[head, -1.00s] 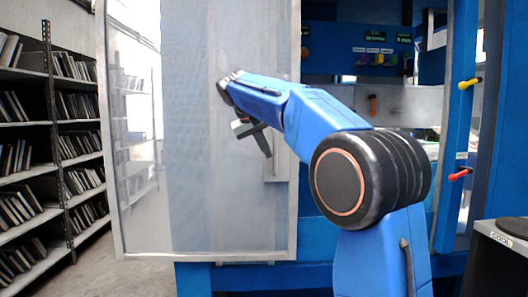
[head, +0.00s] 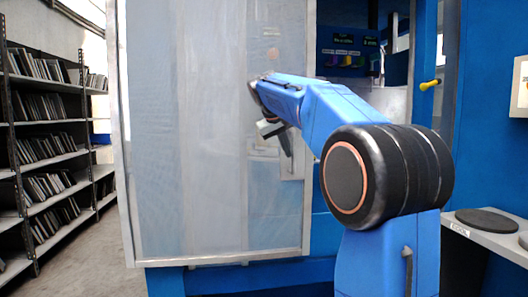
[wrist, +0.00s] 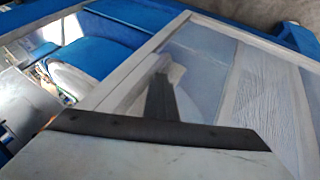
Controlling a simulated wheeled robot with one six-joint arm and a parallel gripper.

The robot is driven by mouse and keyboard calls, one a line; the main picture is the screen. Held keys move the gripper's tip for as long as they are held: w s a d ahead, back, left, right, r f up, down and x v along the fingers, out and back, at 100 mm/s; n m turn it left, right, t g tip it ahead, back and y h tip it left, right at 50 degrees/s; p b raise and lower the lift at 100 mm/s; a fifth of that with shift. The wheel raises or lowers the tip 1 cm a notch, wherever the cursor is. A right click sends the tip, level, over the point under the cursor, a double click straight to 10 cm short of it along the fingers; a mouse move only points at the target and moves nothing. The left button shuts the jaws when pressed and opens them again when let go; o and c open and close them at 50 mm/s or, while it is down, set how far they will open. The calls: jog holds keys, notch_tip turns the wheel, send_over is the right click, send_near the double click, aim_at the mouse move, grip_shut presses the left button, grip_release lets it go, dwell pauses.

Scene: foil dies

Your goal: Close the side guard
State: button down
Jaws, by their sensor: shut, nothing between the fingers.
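The side guard (head: 215,150) is a tall translucent panel in a pale metal frame, standing in front of the blue machine in the head view. It covers the left part of the machine's opening; a gap stays open to its right. A pale handle (head: 291,172) is on the panel near its right frame edge. My gripper (head: 286,143) is shut and empty, at the panel's right side close to the handle. In the wrist view my dark gripper (wrist: 161,98) lies over the guard's panel (wrist: 215,55). I cannot tell whether it touches the handle.
A yellow-handled lever (head: 430,85) sticks out right of the opening. A grey counter (head: 490,232) with a round black plate (head: 487,221) stands at the right. Shelves (head: 45,150) of dark flat pieces line the left, with bare floor (head: 100,258) before them.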

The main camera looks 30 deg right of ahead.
jog(key=s+d, duration=0.5)
jog(key=d, duration=1)
jog(key=s+d, duration=0.6)
jog(key=d, duration=0.9)
jog(key=s+d, duration=0.5)
jog(key=d, duration=1.1)
jog(key=shift+s, duration=0.35)
jog(key=shift+d, duration=0.15)
jog(key=s+a+r, duration=0.2)
jog(key=a+r, duration=0.6)
jog(key=a, duration=0.1)
jog(key=shift+a, duration=0.35)
jog(key=shift+s, duration=0.1)
